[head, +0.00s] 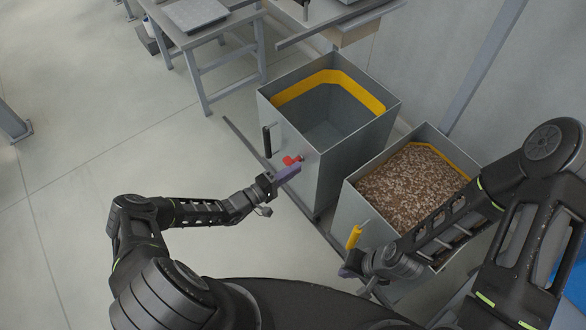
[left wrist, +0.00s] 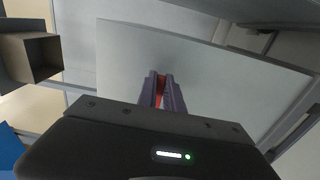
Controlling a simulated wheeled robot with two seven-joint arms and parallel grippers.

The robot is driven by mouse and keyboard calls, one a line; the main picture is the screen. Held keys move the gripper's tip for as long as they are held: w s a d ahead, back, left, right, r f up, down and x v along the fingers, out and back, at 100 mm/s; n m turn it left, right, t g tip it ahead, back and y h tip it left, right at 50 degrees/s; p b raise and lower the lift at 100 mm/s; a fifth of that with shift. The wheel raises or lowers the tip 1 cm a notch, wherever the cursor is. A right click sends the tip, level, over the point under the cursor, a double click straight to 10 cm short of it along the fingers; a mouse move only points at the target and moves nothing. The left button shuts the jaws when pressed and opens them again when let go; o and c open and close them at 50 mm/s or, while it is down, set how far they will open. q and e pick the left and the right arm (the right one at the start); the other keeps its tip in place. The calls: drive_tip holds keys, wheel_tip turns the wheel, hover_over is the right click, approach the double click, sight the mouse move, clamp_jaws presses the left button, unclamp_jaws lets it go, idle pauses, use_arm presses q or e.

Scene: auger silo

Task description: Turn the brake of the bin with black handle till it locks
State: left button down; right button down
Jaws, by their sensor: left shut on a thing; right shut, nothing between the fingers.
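The bin with the black handle (head: 268,141) is a grey, open, empty bin (head: 330,149) with a yellow band inside its rim. Its red brake (head: 291,160) sits on the front wall, right of the black handle. My left gripper (head: 288,173) is at this wall, its purple fingers shut on the red brake. The left wrist view shows the red brake (left wrist: 161,88) between the fingers (left wrist: 163,92), with the grey bin wall behind; most of the brake is hidden there. My right gripper (head: 347,271) is shut and empty, low beside the second bin.
A second bin (head: 349,205), filled with brown and pale granules, stands to the right with a yellow handle (head: 354,237). A grey table (head: 205,40) stands at the back left. The floor at left is clear.

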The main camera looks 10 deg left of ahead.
use_arm(q)
drive_tip(key=shift+f, duration=0.1)
idle(0.3)
drive_tip(key=c, duration=1.5)
unclamp_jaws()
drive_tip(key=v, duration=0.8)
